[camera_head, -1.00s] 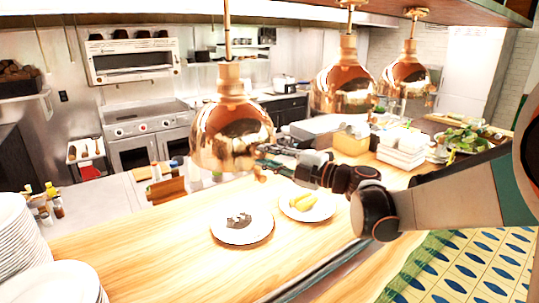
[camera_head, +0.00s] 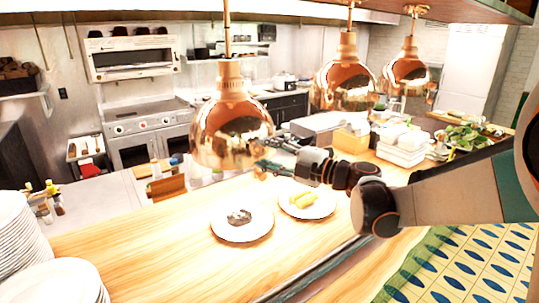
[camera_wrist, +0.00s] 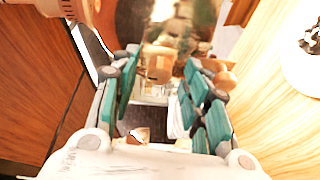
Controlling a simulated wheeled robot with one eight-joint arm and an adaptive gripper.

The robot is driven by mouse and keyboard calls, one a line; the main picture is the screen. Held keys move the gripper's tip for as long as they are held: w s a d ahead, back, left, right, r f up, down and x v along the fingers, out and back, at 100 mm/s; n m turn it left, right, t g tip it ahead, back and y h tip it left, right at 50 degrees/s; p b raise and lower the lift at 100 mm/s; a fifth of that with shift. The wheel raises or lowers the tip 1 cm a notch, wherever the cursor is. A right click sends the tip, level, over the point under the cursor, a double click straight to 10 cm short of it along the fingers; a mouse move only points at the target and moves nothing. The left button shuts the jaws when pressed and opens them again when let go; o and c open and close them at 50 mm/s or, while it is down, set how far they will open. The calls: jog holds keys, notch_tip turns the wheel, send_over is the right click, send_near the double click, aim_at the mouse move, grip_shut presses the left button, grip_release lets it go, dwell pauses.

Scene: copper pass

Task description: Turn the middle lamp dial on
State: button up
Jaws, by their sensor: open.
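Three copper lamps hang in a row in the head view: the left lamp (camera_head: 232,128), the middle lamp (camera_head: 343,82) and the right lamp (camera_head: 407,73). My gripper (camera_head: 268,160) is beside the lower right edge of the left lamp as seen there. In the wrist view my gripper (camera_wrist: 161,62) is open, with teal finger pads on both sides. A small tan, knob-like piece (camera_wrist: 159,66) shows between the fingertips, in front of a shiny copper surface (camera_wrist: 165,25). I cannot tell for sure whether it is the middle dial. No contact is clear.
A wooden counter (camera_head: 150,250) lies below, with two plates of food, the left plate (camera_head: 240,232) and the right plate (camera_head: 318,210). Stacked plates (camera_head: 18,235) stand at the left. White containers (camera_head: 402,145) stand right of my gripper.

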jog(key=shift+d, duration=0.1)
jog(key=v, duration=1.2)
jog(key=d+r+m+t+h+b, duration=0.1)
jog(key=d+r+m+t+h, duration=0.85)
jog(key=m, duration=0.55)
jog(key=s+d+f+m+h+b, duration=0.1)
jog(key=s+d+f+m+h, duration=0.1)
jog(key=d+f+m+h, duration=0.3)
jog(key=s+a+f+m+g+b, duration=0.1)
jog(key=s+a+f+m+g, duration=0.2)
jog(key=s+f+g, duration=0.3)
jog(key=s+a+f+m+g+b, duration=0.2)
jog(key=s+f+g, duration=0.4)
jog(key=s+f, duration=1)
jog(key=a+f+m, duration=0.1)
jog(key=m, duration=0.1)
jog(key=shift+s+a+f+m+g+h, duration=0.25)
jog(key=shift+s+f+m+g+h, duration=0.05)
jog(key=shift+f+g+h, duration=0.1)
